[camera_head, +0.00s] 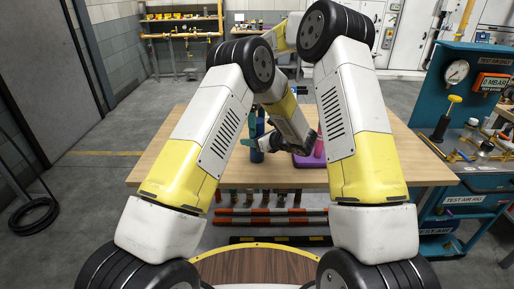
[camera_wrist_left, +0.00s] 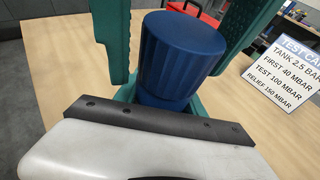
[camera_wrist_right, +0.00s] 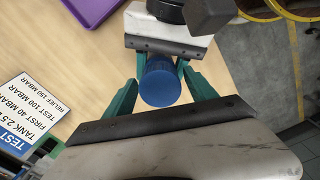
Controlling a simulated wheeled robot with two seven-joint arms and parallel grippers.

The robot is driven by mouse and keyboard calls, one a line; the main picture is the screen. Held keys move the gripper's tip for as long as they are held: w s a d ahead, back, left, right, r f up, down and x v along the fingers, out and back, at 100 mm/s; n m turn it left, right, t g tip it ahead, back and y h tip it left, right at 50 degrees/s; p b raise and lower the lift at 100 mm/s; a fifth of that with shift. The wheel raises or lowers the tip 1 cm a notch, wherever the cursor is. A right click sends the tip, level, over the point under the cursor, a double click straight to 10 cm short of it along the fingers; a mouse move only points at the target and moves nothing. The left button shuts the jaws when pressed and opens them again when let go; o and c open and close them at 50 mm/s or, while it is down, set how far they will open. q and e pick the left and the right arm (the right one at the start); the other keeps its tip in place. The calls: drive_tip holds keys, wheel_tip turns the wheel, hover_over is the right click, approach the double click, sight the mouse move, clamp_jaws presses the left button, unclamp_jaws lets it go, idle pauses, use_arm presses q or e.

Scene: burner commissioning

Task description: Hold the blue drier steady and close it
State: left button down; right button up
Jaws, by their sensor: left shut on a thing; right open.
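The blue drier stands upright on the table, its ribbed blue cap (camera_wrist_left: 185,50) large in the left wrist view between the teal fingers of my left gripper (camera_wrist_left: 180,35). My left gripper is shut on the drier below the cap. In the right wrist view I look down on the cap (camera_wrist_right: 160,85). The teal fingers of my right gripper (camera_wrist_right: 162,78) stand open on both sides of it; whether they touch it I cannot tell.
A purple tray (camera_head: 305,161) with a pink object (camera_head: 318,147) is to the right of the drier on the wooden table (camera_head: 390,160). A white test card (camera_wrist_left: 284,72) stands nearby. A blue test bench (camera_head: 470,190) with a gauge is at the right.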

clamp_jaws()
drive_tip(key=m, duration=0.8)
drive_tip(key=shift+o, duration=0.9)
unclamp_jaws()
drive_tip(key=shift+r, duration=0.15)
wheel_tip(320, 180, up, 12)
